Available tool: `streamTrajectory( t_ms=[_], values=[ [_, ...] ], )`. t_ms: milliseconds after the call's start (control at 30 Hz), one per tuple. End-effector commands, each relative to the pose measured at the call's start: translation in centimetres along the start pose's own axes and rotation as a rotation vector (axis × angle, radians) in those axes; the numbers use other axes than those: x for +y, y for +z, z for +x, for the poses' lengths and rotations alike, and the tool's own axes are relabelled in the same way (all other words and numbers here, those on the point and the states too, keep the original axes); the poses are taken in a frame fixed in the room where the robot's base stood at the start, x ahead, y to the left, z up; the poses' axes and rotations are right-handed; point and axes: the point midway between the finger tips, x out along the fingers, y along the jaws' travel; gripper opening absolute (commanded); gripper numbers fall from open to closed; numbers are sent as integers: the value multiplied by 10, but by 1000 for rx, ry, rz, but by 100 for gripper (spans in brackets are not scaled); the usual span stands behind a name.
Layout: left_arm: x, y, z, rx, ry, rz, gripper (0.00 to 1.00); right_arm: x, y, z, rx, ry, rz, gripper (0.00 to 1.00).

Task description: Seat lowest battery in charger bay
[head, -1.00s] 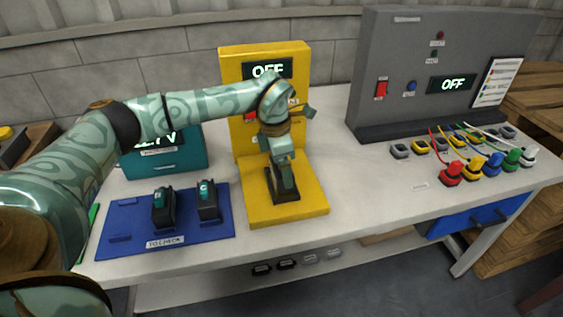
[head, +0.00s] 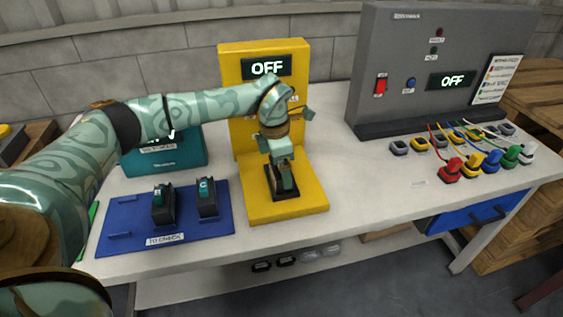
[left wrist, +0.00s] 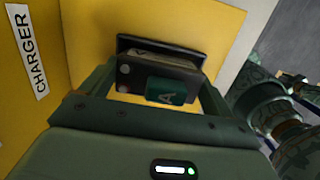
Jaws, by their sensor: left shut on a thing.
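My left gripper (head: 284,183) is shut on a dark battery with a green label marked A (left wrist: 166,91). It holds the battery at the black charger bay (head: 269,189) on the yellow charger's base (head: 310,203). In the left wrist view the battery is between the fingers, with the dark bay rim (left wrist: 128,41) just beyond it. I cannot tell how deep the battery sits. The charger display (head: 267,67) reads OFF. Two other batteries, one (head: 160,207) and one marked C (head: 207,198), stand on the blue mat (head: 120,222). My right gripper is not in view.
A teal tester box (head: 180,155) stands behind the mat. A grey panel (head: 400,60) reading OFF stands at the back right, with coloured plugs and cables (head: 475,160) before it. The table between charger and plugs is mostly clear.

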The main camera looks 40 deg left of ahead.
Motion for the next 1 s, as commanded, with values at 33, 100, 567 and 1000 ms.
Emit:
streamTrajectory(
  t_ms=[33,100,567,1000],
  values=[
    [0,0,1,-2,0,0,46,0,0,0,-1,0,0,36],
    [0,0,3,-1,0,0,46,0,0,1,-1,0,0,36],
    [0,-1,2,0,0,0,100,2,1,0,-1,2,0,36],
    [0,0,-104,-6,6,-1,100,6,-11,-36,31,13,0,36]
  ],
)
